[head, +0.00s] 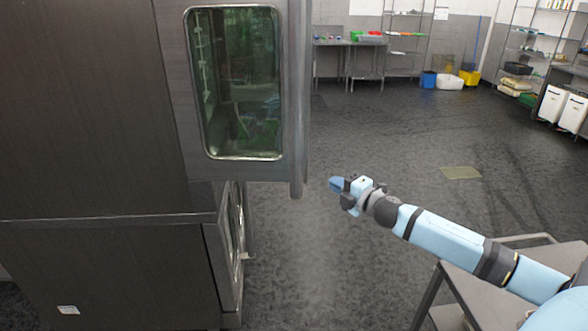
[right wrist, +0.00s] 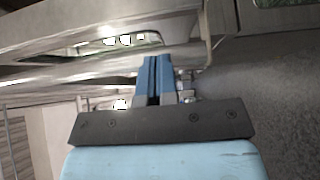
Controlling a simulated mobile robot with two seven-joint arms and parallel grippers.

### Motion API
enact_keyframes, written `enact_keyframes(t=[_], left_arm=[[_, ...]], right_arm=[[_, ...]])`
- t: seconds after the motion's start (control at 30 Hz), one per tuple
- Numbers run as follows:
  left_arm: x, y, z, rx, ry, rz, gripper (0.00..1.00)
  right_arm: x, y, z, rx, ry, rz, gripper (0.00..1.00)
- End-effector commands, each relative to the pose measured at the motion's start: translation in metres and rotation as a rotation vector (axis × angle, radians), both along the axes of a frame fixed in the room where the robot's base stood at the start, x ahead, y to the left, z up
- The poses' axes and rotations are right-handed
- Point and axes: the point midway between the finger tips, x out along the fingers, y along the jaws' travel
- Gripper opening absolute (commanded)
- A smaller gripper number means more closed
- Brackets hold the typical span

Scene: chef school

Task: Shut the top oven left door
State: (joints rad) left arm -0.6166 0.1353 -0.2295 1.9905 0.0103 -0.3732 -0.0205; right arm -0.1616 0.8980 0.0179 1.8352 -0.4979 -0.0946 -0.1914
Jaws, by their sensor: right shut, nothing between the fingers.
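The top oven door (head: 176,95) stands swung open in the head view, with a rounded glass window (head: 238,85) and a vertical bar handle (head: 298,110) along its right edge. My right gripper (head: 336,184) is shut and empty. In the head view it shows just to the right of the handle's lower end, with a gap between them in the picture. In the right wrist view the shut blue fingers (right wrist: 157,70) point toward a metal panel with a window (right wrist: 120,42). I cannot tell whether they touch it. My left gripper is not in view.
The lower oven door (head: 230,245) is below the top door. A metal table (head: 480,275) stands at the lower right, under my right arm. Open dark floor (head: 400,130) lies to the right. Shelves and bins (head: 448,80) are far back.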

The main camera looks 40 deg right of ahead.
Motion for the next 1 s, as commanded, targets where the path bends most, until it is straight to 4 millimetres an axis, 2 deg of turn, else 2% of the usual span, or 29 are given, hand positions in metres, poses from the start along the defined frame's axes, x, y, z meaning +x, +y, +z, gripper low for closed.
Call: enact_keyframes(t=[0.17, 0.6, 0.8, 1.0], left_arm=[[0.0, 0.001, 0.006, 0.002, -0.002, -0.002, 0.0], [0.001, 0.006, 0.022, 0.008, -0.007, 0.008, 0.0], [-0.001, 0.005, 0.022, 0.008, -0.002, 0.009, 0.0], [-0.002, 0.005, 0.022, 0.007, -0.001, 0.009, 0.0]], right_arm=[[0.017, 0.002, 0.002, 0.002, -0.002, -0.001, 0.0], [0.08, 0.008, 0.002, 0.004, -0.001, -0.002, 0.0], [0.094, 0.01, 0.0, 0.004, 0.001, -0.001, 0.0], [0.097, 0.01, -0.001, 0.004, 0.001, 0.0, 0.0]])
